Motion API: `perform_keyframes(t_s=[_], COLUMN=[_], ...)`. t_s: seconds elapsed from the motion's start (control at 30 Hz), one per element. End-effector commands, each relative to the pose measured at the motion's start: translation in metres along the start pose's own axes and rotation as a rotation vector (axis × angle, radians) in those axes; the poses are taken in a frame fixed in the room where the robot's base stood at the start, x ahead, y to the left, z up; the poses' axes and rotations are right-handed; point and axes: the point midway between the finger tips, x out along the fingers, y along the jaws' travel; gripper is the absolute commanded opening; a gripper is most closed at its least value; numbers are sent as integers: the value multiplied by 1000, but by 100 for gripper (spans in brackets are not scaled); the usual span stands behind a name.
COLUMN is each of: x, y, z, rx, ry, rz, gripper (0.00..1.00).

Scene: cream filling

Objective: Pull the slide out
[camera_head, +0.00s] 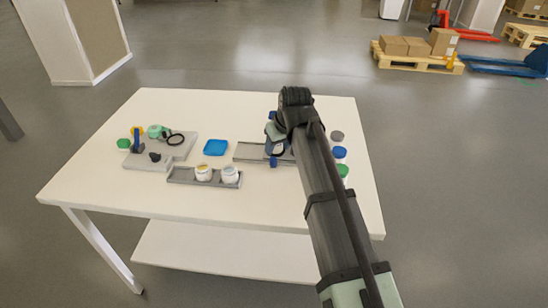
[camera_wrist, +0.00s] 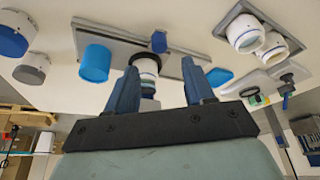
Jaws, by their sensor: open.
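A long grey slide plate (camera_wrist: 107,38) lies on the white table in the wrist view. In the head view its left part (camera_head: 248,151) shows and my arm hides the rest. A small blue handle (camera_wrist: 159,42) stands up from the plate. A white jar with a black ring (camera_wrist: 146,64) is at the plate's near side, between my blue fingers in the picture. My gripper (camera_wrist: 160,66) is open above this spot, and I cannot tell whether it touches anything. In the head view my gripper (camera_head: 274,146) is over the slide.
A grey tray (camera_head: 183,176) holds two white jars. A blue square piece (camera_head: 215,147) lies behind it. A grey base (camera_head: 150,162) with a black ring stands at the left. Blue-, grey- and green-topped containers (camera_head: 340,153) line the right side. The table's front is clear.

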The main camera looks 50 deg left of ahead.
Motion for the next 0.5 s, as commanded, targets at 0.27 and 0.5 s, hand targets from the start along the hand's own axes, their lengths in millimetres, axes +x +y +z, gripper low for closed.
perform_keyframes(t_s=[0.27,0.5], x=[46,70], y=[0,1], z=[0,0], rx=[0,0], ry=[-2,-1], rz=[0,1], gripper=[53,53])
